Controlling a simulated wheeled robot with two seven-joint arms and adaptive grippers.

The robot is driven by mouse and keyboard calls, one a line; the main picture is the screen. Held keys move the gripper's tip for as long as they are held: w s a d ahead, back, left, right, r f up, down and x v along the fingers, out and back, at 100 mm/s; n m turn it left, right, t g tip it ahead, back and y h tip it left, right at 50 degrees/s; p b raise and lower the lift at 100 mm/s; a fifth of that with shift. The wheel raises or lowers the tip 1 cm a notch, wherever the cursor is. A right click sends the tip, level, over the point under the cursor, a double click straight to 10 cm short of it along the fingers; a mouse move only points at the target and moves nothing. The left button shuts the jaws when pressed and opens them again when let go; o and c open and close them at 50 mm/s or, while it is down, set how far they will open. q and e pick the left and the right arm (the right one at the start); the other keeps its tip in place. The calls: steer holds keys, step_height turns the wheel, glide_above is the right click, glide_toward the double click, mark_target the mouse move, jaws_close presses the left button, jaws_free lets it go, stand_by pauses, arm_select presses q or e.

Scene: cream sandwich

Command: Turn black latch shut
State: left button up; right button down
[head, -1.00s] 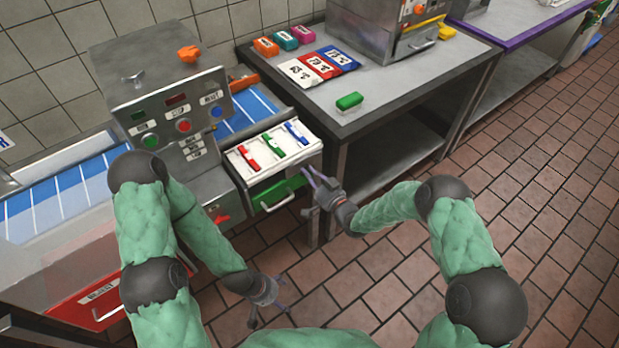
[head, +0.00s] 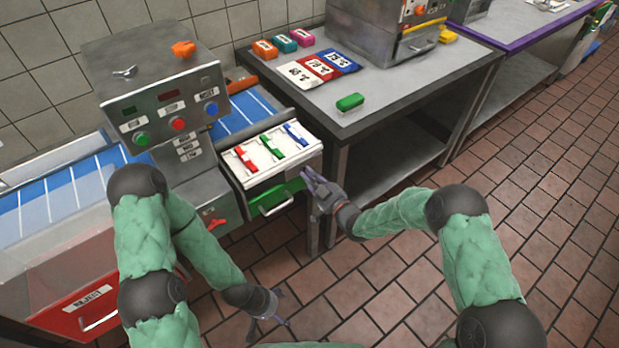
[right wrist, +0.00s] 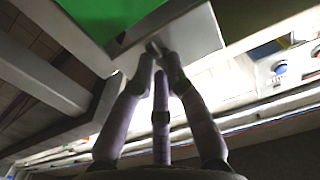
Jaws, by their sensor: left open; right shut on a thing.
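My right gripper (head: 310,178) is at the right front corner of the green-fronted drawer (head: 292,187), below the white tray. In the right wrist view its fingertips (right wrist: 158,58) are shut on a small dark piece (right wrist: 153,46) by a grey metal plate, under a green surface. This piece appears to be the black latch; the fingers hide most of it, and its angle cannot be told. In the head view the latch cannot be made out. My left gripper (head: 282,308) is open and empty, low above the floor.
The tray (head: 308,150) holds red, green and blue pieces. The machine with buttons (head: 165,110) stands to its left. The tiled floor is clear.

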steer(key=shift+f, duration=0.15)
stand_by(0.3)
steer(key=c, duration=1.2)
jaws_free()
steer(key=shift+c, duration=0.2)
steer(key=v, duration=1.2)
